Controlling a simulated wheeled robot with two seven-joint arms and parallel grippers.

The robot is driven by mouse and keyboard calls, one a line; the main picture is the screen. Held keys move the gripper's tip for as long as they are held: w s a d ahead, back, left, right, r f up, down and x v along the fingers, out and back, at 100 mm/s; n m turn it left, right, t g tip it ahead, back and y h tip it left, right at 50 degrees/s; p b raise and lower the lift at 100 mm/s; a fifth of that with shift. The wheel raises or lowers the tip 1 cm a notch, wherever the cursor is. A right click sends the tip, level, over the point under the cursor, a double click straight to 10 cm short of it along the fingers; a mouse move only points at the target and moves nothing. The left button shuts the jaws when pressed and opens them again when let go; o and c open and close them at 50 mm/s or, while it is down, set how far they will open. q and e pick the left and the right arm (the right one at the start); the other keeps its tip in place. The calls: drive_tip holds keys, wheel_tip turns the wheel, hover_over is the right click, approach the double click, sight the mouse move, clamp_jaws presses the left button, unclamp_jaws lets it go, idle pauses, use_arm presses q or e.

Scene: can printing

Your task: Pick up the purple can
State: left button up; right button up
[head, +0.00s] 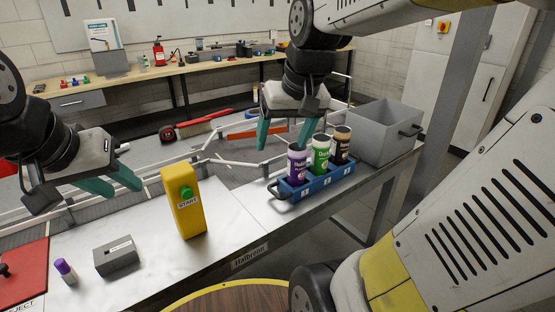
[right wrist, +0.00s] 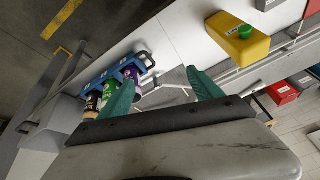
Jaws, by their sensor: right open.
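The purple can (head: 298,165) stands upright in the left slot of a blue carrier (head: 318,185), beside a green can (head: 320,154) and a black can with a tan top (head: 341,146). In the right wrist view the purple can (right wrist: 131,73) shows partly behind a teal finger. My right gripper (head: 284,135) is open and empty, above and to the left of the cans. One of its fingers hangs near the purple can's top; contact cannot be told. My left gripper (head: 112,186) is open and empty over the left side.
A yellow start-button box (head: 183,205) stands between the grippers' areas. A grey block (head: 116,257), a small purple-topped piece (head: 65,270) and a red board (head: 24,272) sit at the front left.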

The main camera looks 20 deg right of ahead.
drive_tip(key=w+d+f+g+h, duration=0.1)
drive_tip(key=w+d+f+g, duration=0.3)
drive_tip(key=w, duration=0.5)
drive_tip(key=m, duration=0.1)
hover_over(297, 158)
drive_tip(key=w, duration=0.3)
drive_tip(key=f, duration=0.4)
drive_tip(key=shift+s+d, duration=0.2)
drive_tip(key=shift+d, duration=0.1)
drive_tip(key=shift+w+d+f, duration=0.1)
drive_tip(key=shift+f, duration=0.2)
wheel_tip(297, 158, down, 8)
drive_tip(key=shift+d+r, duration=0.15)
drive_tip(key=shift+r, duration=0.1)
drive_tip(key=c, duration=1.4)
drive_tip(key=shift+r, duration=0.15)
